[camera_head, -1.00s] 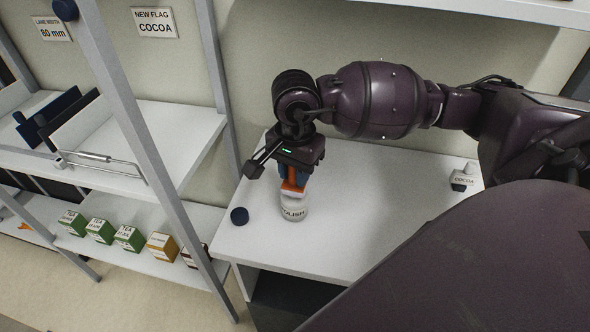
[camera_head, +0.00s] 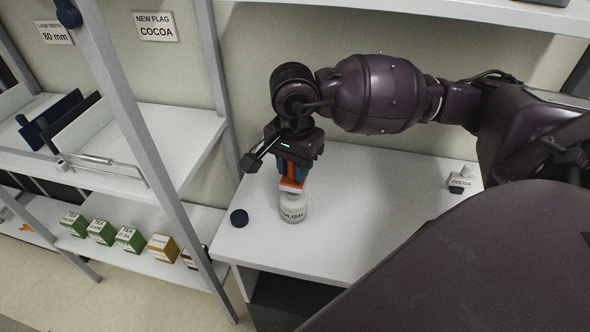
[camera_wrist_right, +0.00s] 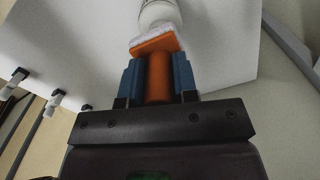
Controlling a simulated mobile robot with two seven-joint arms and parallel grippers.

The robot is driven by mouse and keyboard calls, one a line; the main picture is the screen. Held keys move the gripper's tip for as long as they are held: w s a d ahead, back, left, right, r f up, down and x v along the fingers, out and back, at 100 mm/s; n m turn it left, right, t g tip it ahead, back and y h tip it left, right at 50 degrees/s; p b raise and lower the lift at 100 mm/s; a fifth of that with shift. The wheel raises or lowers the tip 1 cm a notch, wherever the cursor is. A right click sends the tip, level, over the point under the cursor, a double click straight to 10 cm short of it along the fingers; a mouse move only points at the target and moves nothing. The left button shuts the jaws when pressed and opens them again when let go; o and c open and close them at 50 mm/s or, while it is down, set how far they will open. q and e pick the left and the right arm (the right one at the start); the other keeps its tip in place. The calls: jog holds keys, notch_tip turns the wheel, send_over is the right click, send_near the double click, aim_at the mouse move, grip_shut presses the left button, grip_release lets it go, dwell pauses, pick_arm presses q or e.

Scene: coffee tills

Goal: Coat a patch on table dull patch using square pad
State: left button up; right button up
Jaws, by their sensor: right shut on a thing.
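My right gripper (camera_head: 292,172) is shut on the orange handle of the square pad (camera_head: 290,186). In the right wrist view the pad (camera_wrist_right: 154,43) shows an orange back with a pale fluffy edge, held beyond the blue fingers (camera_wrist_right: 157,78). The pad is over the mouth of a white jar labelled polish (camera_head: 294,211); I cannot tell whether it touches. The jar stands upright on the white table (camera_head: 345,215). No dull patch can be made out on the table. My left gripper is not in view.
A dark round cap (camera_head: 239,218) lies left of the jar. A small holder marked cocoa (camera_head: 460,181) stands at the table's right. Bare table lies right of the jar.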

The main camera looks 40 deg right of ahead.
jog(key=shift+r+p, duration=0.85)
jog(key=shift+r, duration=1.6)
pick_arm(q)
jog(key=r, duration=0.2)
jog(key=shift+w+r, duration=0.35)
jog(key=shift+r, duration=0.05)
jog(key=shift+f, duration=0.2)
pick_arm(e)
jog(key=shift+w, duration=0.1)
jog(key=shift+w+a+f+n, duration=0.1)
jog(key=shift+a+f+n, duration=0.1)
jog(key=shift+n, duration=0.3)
jog(key=w+a+f+n, duration=0.4)
jog(key=a+f+n, duration=0.1)
jog(key=n, duration=0.7)
jog(key=shift+a+f+n, duration=0.3)
jog(key=shift+a+f, duration=0.1)
jog(key=shift+a, duration=0.25)
